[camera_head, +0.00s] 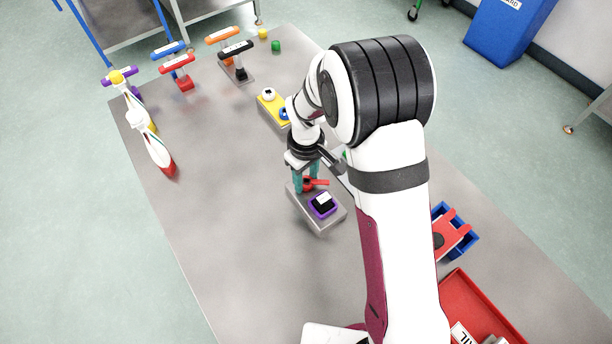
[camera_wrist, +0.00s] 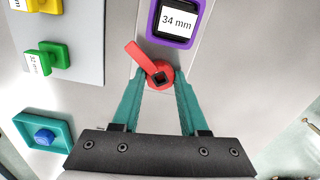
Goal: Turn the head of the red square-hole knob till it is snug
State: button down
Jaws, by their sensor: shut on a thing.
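The red knob (camera_wrist: 165,80) has a round head with a dark square hole and a lever arm pointing to the upper left in the wrist view. It stands on a grey base plate (camera_head: 327,219). My gripper (camera_wrist: 160,84) is shut on the red head, with one teal finger on each side of it. In the head view my gripper (camera_head: 307,184) points down at the plate, and the red knob (camera_head: 318,182) shows partly between and behind the fingers. How tight the head sits cannot be seen.
A purple square piece (camera_wrist: 177,22) labelled 34 mm sits close to the knob on the same plate. A plate with yellow and green pieces (camera_wrist: 58,55) and a teal tray (camera_wrist: 42,127) lie left. A red tray (camera_head: 480,300) stands at the table's right edge.

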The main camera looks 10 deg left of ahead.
aim_at(306, 183)
jog(key=m, duration=0.5)
jog(key=shift+m, duration=2.5)
jog(key=shift+c, duration=2.2)
grip_release()
jog(key=shift+r, duration=0.1)
notch_tip(306, 183, up, 16)
jog(key=shift+f, duration=0.2)
